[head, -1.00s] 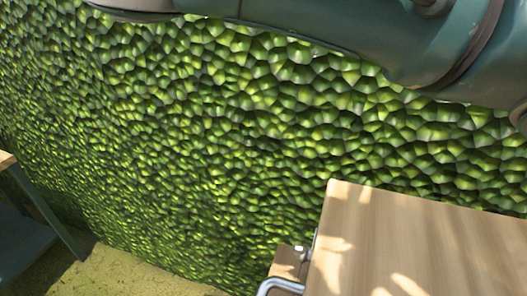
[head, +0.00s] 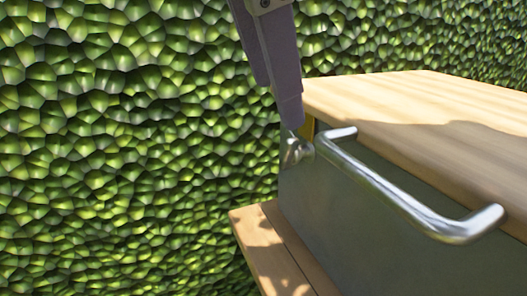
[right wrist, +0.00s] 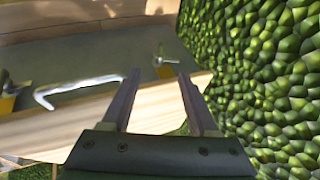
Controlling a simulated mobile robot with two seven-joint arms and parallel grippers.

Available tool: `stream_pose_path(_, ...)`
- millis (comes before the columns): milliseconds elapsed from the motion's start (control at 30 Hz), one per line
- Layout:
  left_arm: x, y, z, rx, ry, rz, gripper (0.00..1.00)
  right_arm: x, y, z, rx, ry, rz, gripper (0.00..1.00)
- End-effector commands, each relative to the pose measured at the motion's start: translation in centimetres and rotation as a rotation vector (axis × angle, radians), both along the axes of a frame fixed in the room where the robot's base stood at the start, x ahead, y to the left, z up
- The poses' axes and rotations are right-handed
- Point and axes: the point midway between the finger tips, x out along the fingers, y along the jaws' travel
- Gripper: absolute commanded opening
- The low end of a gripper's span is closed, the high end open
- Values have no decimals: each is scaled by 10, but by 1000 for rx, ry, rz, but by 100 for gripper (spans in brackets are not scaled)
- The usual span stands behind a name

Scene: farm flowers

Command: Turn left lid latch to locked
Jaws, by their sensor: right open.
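A box with a pale wooden lid (head: 430,100) and a dark grey front (head: 340,210) stands at the right of the head view. A silver latch (head: 296,152) sits at the front's left end, with a bit of yellow (head: 308,128) beside it. In the right wrist view this latch (right wrist: 160,58) shows with a yellow plate, just beyond my open fingertips. My right gripper (head: 288,112) comes down from the top with its fingers close to the latch; contact cannot be told. The right wrist view shows the gripper (right wrist: 160,76) open and empty. My left gripper is out of view.
A silver bar handle (head: 400,190) sticks out from the box front, right of the latch. A second latch (right wrist: 12,88) shows at the left of the right wrist view. Wooden slats (head: 268,245) lie below the box. A green leafy wall (head: 120,150) fills the back.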

Motion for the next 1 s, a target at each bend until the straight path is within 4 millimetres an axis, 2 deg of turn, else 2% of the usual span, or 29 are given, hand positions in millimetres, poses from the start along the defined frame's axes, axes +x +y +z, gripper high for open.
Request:
stream_pose_path(300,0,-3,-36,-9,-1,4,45,23,-15,-55,2,5,-5,60)
stream_pose_path(500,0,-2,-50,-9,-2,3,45,36,-23,-78,3,5,-5,60)
stream_pose_path(900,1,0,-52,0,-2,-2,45,40,-25,-82,3,5,-2,60)
stream_pose_path(1000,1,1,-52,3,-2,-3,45,40,-25,-82,4,5,-2,49)
